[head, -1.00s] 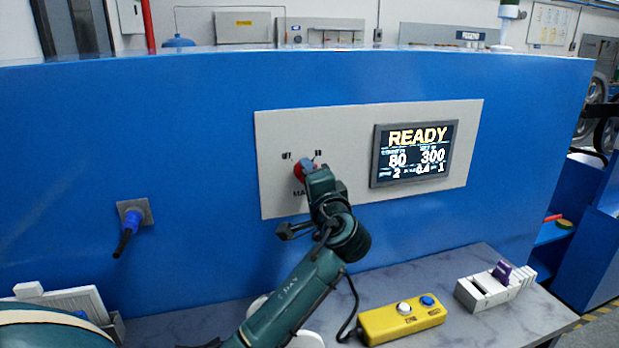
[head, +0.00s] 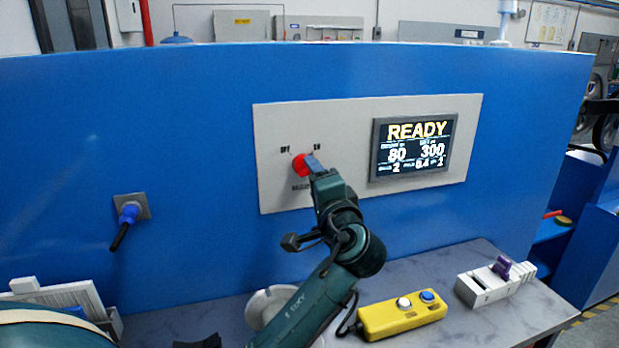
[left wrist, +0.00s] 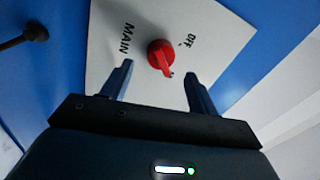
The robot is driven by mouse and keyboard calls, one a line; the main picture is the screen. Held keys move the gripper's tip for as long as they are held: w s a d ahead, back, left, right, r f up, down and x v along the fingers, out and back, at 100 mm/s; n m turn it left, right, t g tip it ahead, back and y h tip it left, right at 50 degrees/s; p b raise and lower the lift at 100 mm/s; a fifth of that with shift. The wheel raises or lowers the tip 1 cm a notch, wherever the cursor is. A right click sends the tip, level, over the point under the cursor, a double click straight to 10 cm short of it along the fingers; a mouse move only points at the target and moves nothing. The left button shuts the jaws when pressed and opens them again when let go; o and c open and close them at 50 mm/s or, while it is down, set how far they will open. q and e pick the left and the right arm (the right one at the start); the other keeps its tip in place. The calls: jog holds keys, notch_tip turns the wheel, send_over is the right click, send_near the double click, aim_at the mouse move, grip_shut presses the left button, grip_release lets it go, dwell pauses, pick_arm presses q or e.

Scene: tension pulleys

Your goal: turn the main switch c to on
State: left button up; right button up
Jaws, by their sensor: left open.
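The main switch (head: 301,165) is a red rotary knob on a pale panel (head: 277,190) set in the blue machine front. OFF and ON marks stand above it and MAIN below. In the left wrist view the red knob (left wrist: 161,56) shows with its ridge slanted toward the ON side; the ON mark is not readable there. My left gripper (head: 313,162) is open in front of the panel, just right of the knob in the head view. In the left wrist view its fingers (left wrist: 161,82) are spread, with the knob beyond and between them, apparently untouched. My right gripper is not in view.
A display (head: 413,147) reading READY is on the same panel. A yellow button box (head: 402,315) and a grey block with a purple lever (head: 495,281) lie on the worktop (head: 440,268).

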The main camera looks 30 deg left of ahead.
pick_arm(q)
jog(key=b+v, duration=0.1)
jog(key=v, duration=0.7)
jog(key=shift+s+d+b, duration=0.25)
jog(key=shift+b, duration=0.1)
jog(key=shift+f, duration=0.1)
